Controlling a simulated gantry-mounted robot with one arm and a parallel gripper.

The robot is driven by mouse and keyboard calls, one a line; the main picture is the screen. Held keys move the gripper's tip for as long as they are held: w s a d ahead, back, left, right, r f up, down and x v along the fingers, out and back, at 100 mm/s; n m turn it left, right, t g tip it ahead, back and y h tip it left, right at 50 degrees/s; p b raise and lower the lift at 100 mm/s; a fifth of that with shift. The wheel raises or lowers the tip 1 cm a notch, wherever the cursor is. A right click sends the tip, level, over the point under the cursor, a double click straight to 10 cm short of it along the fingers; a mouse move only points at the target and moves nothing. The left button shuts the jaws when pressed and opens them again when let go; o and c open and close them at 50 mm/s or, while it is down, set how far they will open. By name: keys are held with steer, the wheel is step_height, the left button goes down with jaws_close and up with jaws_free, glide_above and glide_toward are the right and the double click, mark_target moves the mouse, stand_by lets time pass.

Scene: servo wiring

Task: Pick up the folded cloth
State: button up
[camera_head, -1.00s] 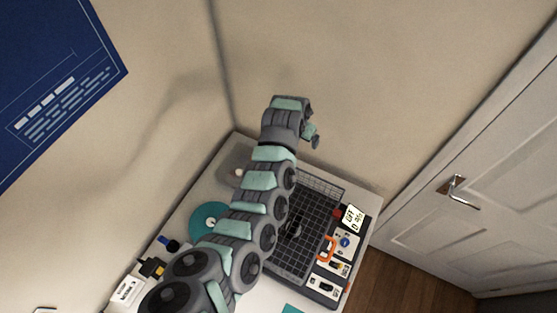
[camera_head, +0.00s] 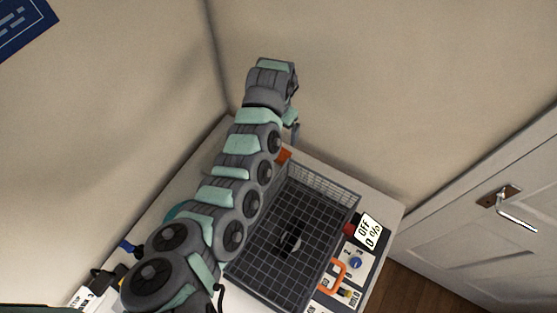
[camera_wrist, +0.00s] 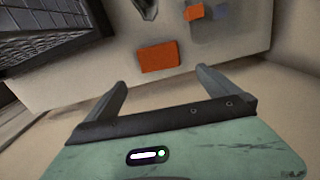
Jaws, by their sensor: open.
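A flat orange rectangular piece (camera_wrist: 160,57) lies on the pale table in the wrist view. It may be the folded cloth, but its texture is too blurred to be sure. A patch of the same orange (camera_head: 284,155) shows beside the basket in the head view, partly hidden by my arm. My gripper (camera_wrist: 163,82) is open and empty, its two fingers spread apart. The orange piece appears beyond the fingertips, between them and not touching. In the head view my gripper (camera_head: 293,130) is mostly hidden behind my wrist, near the table's back corner.
A dark wire basket (camera_head: 292,235) with a small black part inside stands beside my arm. A control panel (camera_head: 355,262) with an orange handle (camera_head: 332,275) is to its right. A smaller orange piece (camera_wrist: 194,11) lies farther off. Walls rise close behind the table.

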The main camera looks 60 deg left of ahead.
step_height(320, 180, down, 8)
steer(key=shift+b, duration=0.6)
steer(key=f, duration=0.3)
steer(key=f+b, duration=0.1)
steer(key=shift+s+d+f, duration=0.2)
steer(key=shift+s+d, duration=0.1)
steer(key=shift+d, duration=0.05)
steer(key=shift+a+f, duration=0.15)
steer(key=shift+f, duration=0.1)
steer(key=shift+c, duration=0.2)
steer(key=c, duration=1.1)
steer(key=shift+r, duration=0.1)
step_height(320, 180, up, 20)
steer(key=shift+f+p, duration=0.1)
steer(key=shift+p, duration=0.9)
